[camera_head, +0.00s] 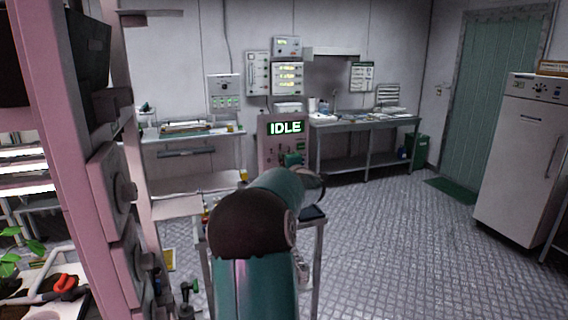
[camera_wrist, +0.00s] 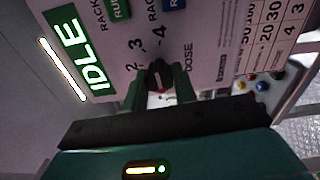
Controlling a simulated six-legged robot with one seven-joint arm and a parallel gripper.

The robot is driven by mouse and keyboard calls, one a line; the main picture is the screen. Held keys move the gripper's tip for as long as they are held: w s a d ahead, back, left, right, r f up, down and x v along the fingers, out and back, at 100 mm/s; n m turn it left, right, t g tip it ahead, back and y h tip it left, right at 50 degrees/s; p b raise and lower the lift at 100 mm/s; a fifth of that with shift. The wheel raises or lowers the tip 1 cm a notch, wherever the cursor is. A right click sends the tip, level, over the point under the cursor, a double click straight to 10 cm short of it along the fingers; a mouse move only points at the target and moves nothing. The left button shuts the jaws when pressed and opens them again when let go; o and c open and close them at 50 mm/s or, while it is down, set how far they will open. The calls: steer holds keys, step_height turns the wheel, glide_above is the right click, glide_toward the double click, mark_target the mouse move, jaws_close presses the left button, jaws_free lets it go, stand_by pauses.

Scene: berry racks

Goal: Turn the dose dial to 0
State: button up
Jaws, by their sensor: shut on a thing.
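The dose dial (camera_wrist: 158,76) is a small dark knob on a pale panel in the wrist view, with numbers such as 2, 3 and 4 and the word DOSE printed around it. My gripper (camera_wrist: 160,85) is shut on the dial, with one green finger on each side. The number 0 and the dial's exact setting are hidden or too small to read. In the head view the panel (camera_head: 268,148) stands across the room under a green IDLE display (camera_head: 286,128). My teal arm reaches toward it and hides its lower part.
A printed number table (camera_wrist: 272,30) sits right of the dial in the wrist view, with several coloured knobs (camera_wrist: 262,85) below it. In the head view, benches (camera_head: 365,122) flank the panel. A white fridge (camera_head: 520,160) stands at the right.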

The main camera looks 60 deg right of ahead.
steer(key=shift+n, duration=0.6)
steer(key=o, duration=1)
steer(key=shift+c, duration=0.2)
steer(key=v, duration=1.4)
